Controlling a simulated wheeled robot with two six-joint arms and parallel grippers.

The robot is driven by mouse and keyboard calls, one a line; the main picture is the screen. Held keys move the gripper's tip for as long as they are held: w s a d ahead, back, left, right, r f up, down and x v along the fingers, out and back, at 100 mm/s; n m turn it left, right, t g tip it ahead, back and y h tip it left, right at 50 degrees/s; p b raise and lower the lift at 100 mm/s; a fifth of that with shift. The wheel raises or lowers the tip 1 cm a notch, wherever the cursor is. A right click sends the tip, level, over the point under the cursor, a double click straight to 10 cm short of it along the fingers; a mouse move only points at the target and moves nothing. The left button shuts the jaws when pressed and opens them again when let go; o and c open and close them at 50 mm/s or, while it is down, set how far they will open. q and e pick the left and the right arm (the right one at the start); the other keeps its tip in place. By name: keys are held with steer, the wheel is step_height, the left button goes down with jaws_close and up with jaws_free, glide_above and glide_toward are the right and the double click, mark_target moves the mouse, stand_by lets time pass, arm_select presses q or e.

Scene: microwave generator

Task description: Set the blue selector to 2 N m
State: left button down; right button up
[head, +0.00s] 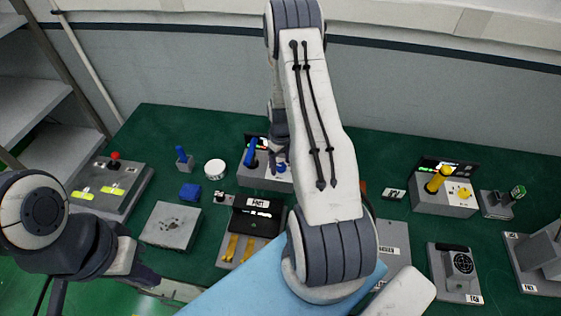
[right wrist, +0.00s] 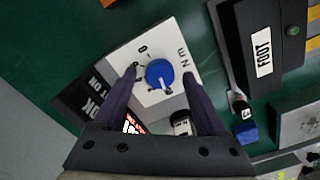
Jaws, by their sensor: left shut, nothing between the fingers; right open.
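The blue selector (right wrist: 160,73) is a round knob with a white pointer on a pale panel (right wrist: 178,32) marked "0" and "N m". In the right wrist view the pointer faces the bottom, slightly right; I cannot read the number there. My right gripper (right wrist: 160,78) is open, its dark fingers on either side of the knob; I cannot tell whether they touch it. My left gripper (head: 145,277) is shut and empty at the lower left, away from the selector.
A box with yellow levers (head: 238,248) is in front. A white round item (head: 215,169) and a blue block (head: 190,191) lie left. A box with a yellow knob (head: 438,180) stands right.

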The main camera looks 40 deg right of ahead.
steer(key=shift+f, duration=0.25)
jaws_close()
steer(key=shift+m, duration=0.3)
steer(key=m+b, duration=0.2)
steer(key=shift+f+m, duration=0.1)
steer(key=shift+m, duration=0.3)
steer(key=shift+s+m+b, duration=0.1)
steer(key=shift+m+b, duration=0.7)
steer(key=shift+m, duration=1.4)
